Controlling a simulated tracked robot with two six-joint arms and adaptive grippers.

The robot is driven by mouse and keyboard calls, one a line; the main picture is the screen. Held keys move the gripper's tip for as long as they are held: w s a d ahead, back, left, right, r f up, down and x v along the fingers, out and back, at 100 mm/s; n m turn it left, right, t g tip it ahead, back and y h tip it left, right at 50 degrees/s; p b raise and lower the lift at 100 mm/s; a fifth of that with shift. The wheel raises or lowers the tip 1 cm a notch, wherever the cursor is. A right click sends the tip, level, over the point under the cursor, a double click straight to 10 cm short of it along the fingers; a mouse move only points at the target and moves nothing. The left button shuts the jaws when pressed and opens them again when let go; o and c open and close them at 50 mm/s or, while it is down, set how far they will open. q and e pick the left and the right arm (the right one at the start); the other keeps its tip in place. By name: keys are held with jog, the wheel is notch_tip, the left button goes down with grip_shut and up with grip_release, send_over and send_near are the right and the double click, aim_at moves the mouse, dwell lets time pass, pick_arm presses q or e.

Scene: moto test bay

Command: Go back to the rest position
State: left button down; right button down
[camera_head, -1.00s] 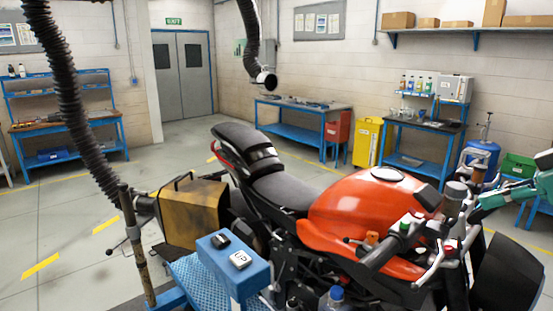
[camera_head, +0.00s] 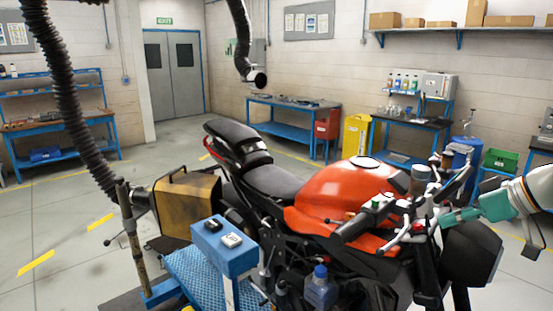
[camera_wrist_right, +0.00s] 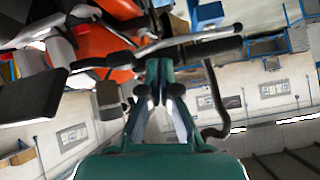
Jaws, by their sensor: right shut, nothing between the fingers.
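My right gripper (camera_head: 446,218) is teal and comes in from the right edge on a white arm. Its fingers are shut and hold nothing. It is by the handlebar end of the orange motorcycle (camera_head: 335,198), close to the round mirror-like black part (camera_head: 472,252). In the right wrist view the shut fingers (camera_wrist_right: 163,72) point up the picture toward a black handlebar grip (camera_wrist_right: 208,51). I cannot tell whether they touch it. My left gripper is in neither view.
Black hoses (camera_head: 68,100) hang from above. Blue workbenches (camera_head: 292,122) line the back wall. Open floor (camera_head: 60,215) lies at left.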

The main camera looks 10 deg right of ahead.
jog(key=w+a+f+m+g, duration=0.1)
jog(key=w+a+f, duration=0.15)
jog(key=f, duration=0.65)
jog(key=w+a+f+m+g, duration=0.15)
jog(key=a+f, duration=0.25)
jog(key=f, duration=0.6)
jog(key=w+a+f+m+g, duration=0.1)
jog(key=a+f+m, duration=0.15)
jog(key=f, duration=0.65)
jog(key=s+a+f+h, duration=0.1)
jog(key=s+a+f, duration=0.2)
jog(key=a+f, duration=0.5)
jog(key=s+a+f+g, duration=0.1)
jog(key=s+a+f, duration=0.35)
jog(key=f, duration=0.25)
jog(key=s+a+f+g, duration=0.2)
jog(key=s+a+f, duration=0.2)
jog(key=s+f, duration=0.25)
jog(key=s+a+f, duration=0.1)
jog(key=s+a, duration=0.2)
jog(key=s, duration=0.3)
jog(key=s+a+f+m, duration=0.1)
jog(key=s+a+f, duration=0.1)
jog(key=s+a, duration=0.2)
jog(key=shift+s+a+f+g, duration=0.2)
jog(key=shift+s+g, duration=0.25)
jog(key=shift+s, duration=0.7)
